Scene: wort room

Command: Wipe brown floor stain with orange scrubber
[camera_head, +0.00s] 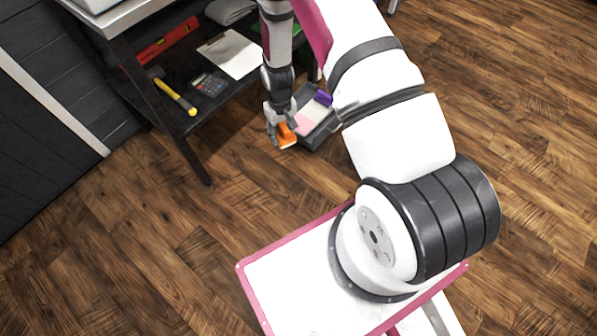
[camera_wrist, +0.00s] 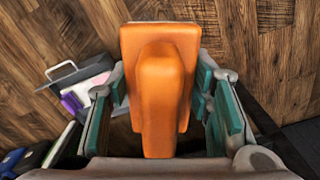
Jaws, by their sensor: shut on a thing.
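The orange scrubber (camera_wrist: 160,62) is a block with a raised handle, held between the fingers of my gripper (camera_wrist: 162,105) in the wrist view. In the head view my gripper (camera_head: 281,128) points down beside the dark table, with the orange scrubber (camera_head: 286,136) at its tips. The scrubber looks to be above the wooden floor; its exact height is hard to judge. I cannot make out a brown stain on the brown wood floor in either view.
A dark open tray (camera_head: 318,135) with pink and purple items is right beside my gripper. The dark table (camera_head: 203,175) stands to the left. Its shelf holds a hammer (camera_head: 176,97), a calculator (camera_head: 209,84) and a red level (camera_head: 168,41). Open floor (camera_head: 120,235) lies in front.

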